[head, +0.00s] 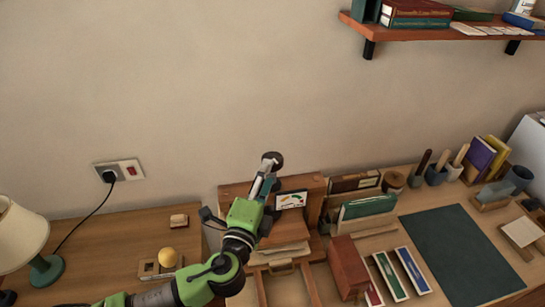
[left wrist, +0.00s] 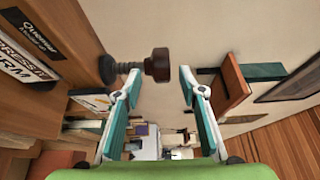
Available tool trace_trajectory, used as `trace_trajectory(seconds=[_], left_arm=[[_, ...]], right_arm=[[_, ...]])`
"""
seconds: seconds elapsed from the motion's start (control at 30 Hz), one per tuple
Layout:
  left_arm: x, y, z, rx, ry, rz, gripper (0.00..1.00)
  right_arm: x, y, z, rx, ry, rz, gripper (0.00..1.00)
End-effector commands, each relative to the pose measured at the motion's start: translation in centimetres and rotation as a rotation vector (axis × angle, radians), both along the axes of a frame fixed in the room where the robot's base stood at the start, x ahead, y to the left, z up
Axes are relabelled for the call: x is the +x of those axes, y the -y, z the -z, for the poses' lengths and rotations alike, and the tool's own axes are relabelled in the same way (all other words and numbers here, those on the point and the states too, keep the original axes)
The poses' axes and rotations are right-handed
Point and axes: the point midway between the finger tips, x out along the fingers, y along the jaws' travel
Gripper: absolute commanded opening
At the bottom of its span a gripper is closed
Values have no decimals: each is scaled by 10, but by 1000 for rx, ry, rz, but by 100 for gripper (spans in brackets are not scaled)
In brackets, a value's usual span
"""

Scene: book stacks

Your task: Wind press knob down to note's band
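The press (head: 234,190) stands against the wall on the desk in the head view. Its dark round knob (head: 272,157) shows at the top, beside the tips of my left gripper (head: 268,176). In the left wrist view the brown knob (left wrist: 159,65) sits on a short shaft, between and slightly beyond the tips of my left gripper (left wrist: 159,84). The fingers are apart, with a gap on each side of the knob. I cannot make out any band named on a note. My right gripper is out of view.
A shelf with books (head: 440,35) hangs at upper right. Upright folders (head: 368,206), a reddish box (head: 347,264) and a dark mat (head: 458,250) lie right of the press.

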Motion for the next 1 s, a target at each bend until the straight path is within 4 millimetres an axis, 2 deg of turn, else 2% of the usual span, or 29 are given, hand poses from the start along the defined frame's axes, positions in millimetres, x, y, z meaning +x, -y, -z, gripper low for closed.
trace_trajectory(seconds=[0.1, 0.3, 0.5, 0.77, 0.9, 1.0], left_arm=[[23, 7, -4, 0, 2, -1, 37], [48, 14, -2, -1, 0, 0, 37], [58, 17, 0, -2, -1, 0, 37], [59, 17, 0, -3, -2, 0, 37], [59, 17, 0, -2, -1, 0, 5], [59, 17, -1, -2, 1, -1, 5]], right_arm=[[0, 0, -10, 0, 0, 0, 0], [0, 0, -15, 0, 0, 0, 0], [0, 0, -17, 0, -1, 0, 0], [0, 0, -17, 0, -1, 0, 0], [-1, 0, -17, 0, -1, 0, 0], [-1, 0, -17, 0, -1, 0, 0]])
